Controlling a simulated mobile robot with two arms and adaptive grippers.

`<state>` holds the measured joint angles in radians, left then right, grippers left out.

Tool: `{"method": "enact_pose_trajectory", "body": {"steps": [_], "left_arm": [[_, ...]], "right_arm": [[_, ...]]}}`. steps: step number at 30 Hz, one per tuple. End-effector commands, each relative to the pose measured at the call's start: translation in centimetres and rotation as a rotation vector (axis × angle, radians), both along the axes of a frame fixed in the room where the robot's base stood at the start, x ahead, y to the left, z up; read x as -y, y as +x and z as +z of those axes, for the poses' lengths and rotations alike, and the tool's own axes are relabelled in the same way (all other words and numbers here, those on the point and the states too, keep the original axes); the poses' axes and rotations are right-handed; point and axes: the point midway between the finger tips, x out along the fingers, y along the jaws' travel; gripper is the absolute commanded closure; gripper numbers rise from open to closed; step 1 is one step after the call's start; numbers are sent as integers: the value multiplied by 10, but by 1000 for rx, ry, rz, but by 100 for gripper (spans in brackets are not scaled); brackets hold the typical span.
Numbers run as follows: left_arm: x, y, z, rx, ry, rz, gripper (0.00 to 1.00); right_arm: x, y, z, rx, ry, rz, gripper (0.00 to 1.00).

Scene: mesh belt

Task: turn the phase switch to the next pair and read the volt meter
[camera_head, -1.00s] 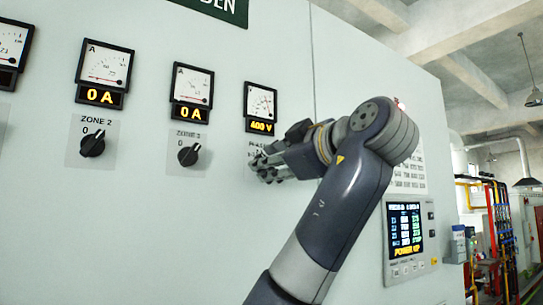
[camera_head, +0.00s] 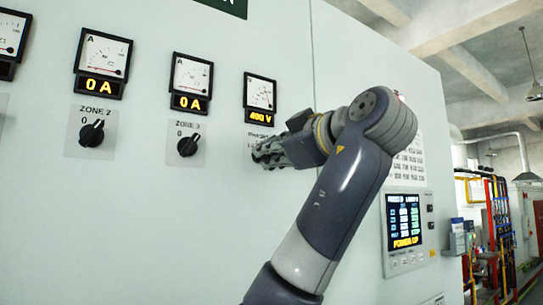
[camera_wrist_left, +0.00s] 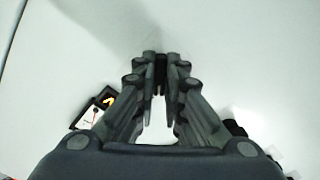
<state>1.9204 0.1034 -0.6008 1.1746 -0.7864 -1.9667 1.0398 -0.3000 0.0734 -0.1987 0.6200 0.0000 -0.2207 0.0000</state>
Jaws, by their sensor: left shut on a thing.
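The volt meter (camera_head: 260,92) is a small white dial in a black frame, with a yellow 400 V readout below it. My left gripper (camera_head: 262,154) is at the panel just below this meter, over the phase switch's label plate. In the head view the switch itself is hidden behind the fingers. In the left wrist view the fingertips close on a small dark knob, the phase switch (camera_wrist_left: 160,74), standing out from the pale panel. A meter with a yellow readout (camera_wrist_left: 107,101) shows left of the fingers there. My right gripper is in neither view.
Left of my gripper are the zone 3 knob (camera_head: 188,145) and zone 2 knob (camera_head: 92,133), each under an ammeter showing 0 A. A lit display (camera_head: 405,221) sits right of my arm. Pipes (camera_head: 497,225) stand beyond the cabinet's right side.

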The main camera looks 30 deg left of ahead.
Motion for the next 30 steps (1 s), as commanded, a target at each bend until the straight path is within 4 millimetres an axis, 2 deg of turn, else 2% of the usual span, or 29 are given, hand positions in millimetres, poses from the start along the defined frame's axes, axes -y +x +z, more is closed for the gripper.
{"method": "enact_pose_trajectory", "body": {"steps": [7, 18, 30], "left_arm": [[0, 0, -1, -176, 75, -1, 100], [0, -1, 0, -449, 188, -2, 100], [0, -1, 2, -608, 257, -1, 100]], "right_arm": [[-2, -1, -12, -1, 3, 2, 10], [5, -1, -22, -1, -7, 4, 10], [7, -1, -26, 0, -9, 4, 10]]}}
